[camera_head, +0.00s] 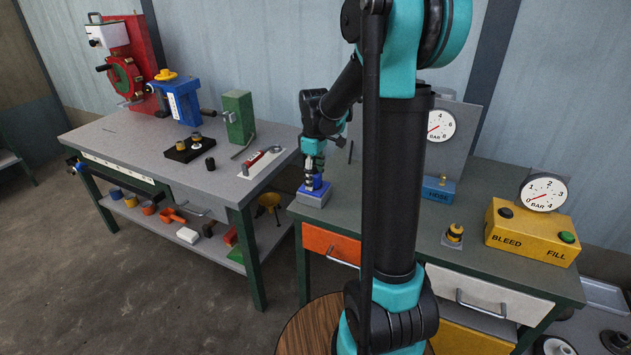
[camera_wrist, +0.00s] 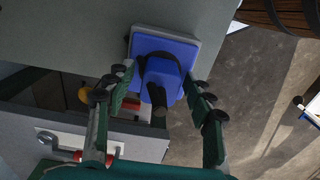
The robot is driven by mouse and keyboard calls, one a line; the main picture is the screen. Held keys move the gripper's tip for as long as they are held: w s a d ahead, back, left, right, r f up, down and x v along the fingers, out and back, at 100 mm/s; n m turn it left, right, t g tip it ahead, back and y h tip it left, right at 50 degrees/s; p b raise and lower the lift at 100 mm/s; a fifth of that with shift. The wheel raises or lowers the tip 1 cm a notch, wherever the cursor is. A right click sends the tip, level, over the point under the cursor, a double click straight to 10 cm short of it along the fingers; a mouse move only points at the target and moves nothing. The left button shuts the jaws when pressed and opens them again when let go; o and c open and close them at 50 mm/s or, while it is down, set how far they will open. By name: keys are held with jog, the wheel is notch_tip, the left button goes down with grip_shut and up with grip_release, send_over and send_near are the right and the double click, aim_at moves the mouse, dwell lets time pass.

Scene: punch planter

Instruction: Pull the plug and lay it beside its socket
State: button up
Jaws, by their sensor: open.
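The plug (camera_wrist: 162,74) is a blue block with a dark cylindrical end, sitting on its socket in the wrist view. The socket (camera_head: 312,199) is a grey box with a blue top at the left front corner of the right bench. It also shows in the wrist view (camera_wrist: 165,31) as a pale rim with a blue face. My gripper (camera_wrist: 160,80) is open, with one green finger on each side of the plug. I cannot tell whether either finger touches it. In the head view my gripper (camera_head: 314,174) points down over the socket and hides most of the plug.
The right bench (camera_head: 400,222) has free top to the right of the socket. A blue box (camera_head: 438,190) with a gauge, a small yellow-black knob (camera_head: 454,234) and a yellow BLEED/FILL box (camera_head: 530,232) stand further right. A gap separates the left bench (camera_head: 120,140).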

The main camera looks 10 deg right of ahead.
aim_at(315, 174)
grip_shut()
jog(key=shift+r, duration=0.15)
jog(key=shift+r, duration=2.85)
